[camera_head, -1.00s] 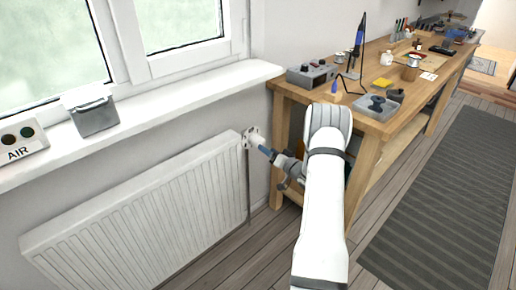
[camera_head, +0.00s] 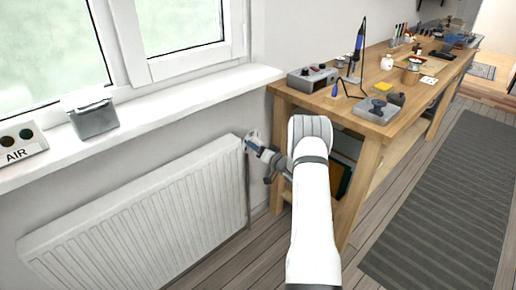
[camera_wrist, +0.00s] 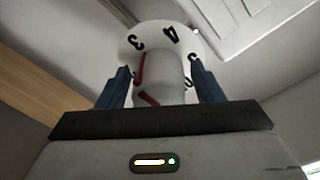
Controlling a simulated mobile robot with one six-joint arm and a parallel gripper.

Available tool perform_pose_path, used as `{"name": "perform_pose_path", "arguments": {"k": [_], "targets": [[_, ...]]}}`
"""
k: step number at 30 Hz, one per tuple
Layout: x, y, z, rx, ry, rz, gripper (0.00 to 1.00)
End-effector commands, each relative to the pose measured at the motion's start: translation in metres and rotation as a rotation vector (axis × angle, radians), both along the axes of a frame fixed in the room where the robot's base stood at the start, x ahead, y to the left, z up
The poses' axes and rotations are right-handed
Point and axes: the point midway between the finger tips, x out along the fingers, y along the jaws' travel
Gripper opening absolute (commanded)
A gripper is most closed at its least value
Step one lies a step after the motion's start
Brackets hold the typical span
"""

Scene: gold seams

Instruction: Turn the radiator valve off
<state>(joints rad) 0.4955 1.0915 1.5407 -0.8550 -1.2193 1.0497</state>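The radiator valve (camera_head: 251,133) is at the upper right end of the white radiator (camera_head: 150,215), mostly hidden behind my gripper (camera_head: 256,147) in the head view. In the wrist view the valve shows as a white dial (camera_wrist: 160,40) with black digits, 3 and 4 readable, and a pale round knob (camera_wrist: 163,78) in front. A red mark on the knob lies near the 3. My gripper (camera_wrist: 160,80) has its blue fingers on both sides of the knob, with a narrow gap showing on each side. It looks open around the knob, not closed on it.
A wooden workbench (camera_head: 370,165) with tools and a soldering station (camera_head: 312,78) stands right of my arm. The window sill (camera_head: 160,108) runs above the radiator, with a grey box (camera_head: 95,118) and an AIR panel (camera_head: 22,146). A dark mat (camera_head: 450,200) lies on the floor.

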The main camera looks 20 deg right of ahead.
Motion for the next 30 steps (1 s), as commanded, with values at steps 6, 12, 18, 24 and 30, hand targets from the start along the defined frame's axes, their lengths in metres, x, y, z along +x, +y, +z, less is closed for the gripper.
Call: {"name": "perform_pose_path", "arguments": {"k": [6,12,18,24,30], "targets": [[-0.0001,-0.0002,0.0002,0.0,0.0,0.0,0.42],[-0.0002,-0.0002,0.0002,0.0,0.0,0.0,0.26],[-0.0002,-0.0001,-0.0003,-0.006,-0.002,-0.001,0.23],[0.0,-0.0001,-0.0021,-0.055,-0.02,0.0,0.23],[0.0001,-0.0002,-0.0048,-0.174,-0.063,0.001,0.23]]}}
